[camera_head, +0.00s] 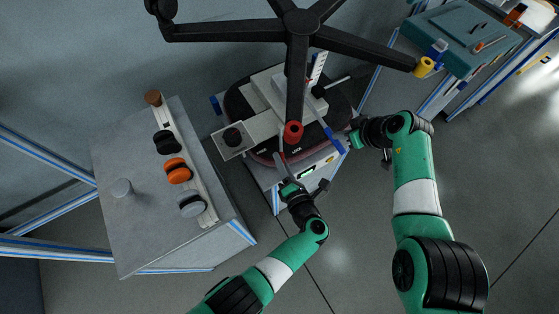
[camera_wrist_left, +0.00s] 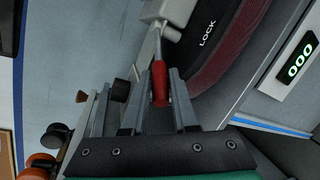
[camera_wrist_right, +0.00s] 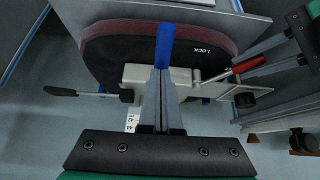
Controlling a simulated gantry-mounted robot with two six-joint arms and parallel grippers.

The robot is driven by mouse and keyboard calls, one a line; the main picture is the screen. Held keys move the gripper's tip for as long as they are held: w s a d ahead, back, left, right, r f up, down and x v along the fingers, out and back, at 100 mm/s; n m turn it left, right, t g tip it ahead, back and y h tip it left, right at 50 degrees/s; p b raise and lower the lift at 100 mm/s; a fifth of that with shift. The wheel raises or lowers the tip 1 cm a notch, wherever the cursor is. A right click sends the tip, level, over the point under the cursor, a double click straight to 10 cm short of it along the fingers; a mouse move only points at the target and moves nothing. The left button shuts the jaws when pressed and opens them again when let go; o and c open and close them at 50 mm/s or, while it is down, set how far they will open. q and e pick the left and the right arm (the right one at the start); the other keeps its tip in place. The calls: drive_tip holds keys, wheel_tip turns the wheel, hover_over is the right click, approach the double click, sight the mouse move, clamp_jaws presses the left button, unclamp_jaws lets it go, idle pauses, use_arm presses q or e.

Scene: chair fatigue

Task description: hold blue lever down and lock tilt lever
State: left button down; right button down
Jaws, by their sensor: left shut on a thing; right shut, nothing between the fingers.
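The blue lever (camera_head: 334,140) sticks out from the chair mechanism; its blue handle (camera_wrist_right: 165,45) stands just beyond the fingertips in the right wrist view. My right gripper (camera_head: 352,140) is shut and empty beside the blue handle; it also shows in the right wrist view (camera_wrist_right: 161,85). Whether it touches the handle is unclear. The red-handled lever (camera_wrist_left: 160,83), which I take as the tilt lever, is between the fingers of my left gripper (camera_wrist_left: 160,98), shut on it. In the right wrist view the red handle (camera_wrist_right: 248,65) points toward the left gripper.
The dark round plate (camera_wrist_right: 120,50) under the mechanism carries a LOCK label. A counter (camera_wrist_left: 300,60) shows 000 on the stand. The black chair base (camera_head: 300,50) overhangs the mechanism. A grey side table (camera_head: 130,220) holds several casters. A teal case (camera_head: 455,40) stands top right.

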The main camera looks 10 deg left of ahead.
use_arm(q)
drive_tip(key=shift+f, duration=0.3)
drive_tip(key=c, duration=0.7)
unclamp_jaws()
drive_tip(key=shift+s, duration=0.1)
drive_tip(key=shift+c, duration=0.2)
drive_tip(key=shift+o, duration=0.3)
drive_tip(key=shift+r, duration=0.15)
drive_tip(key=v, duration=1.2)
drive_tip(key=shift+r, duration=0.15)
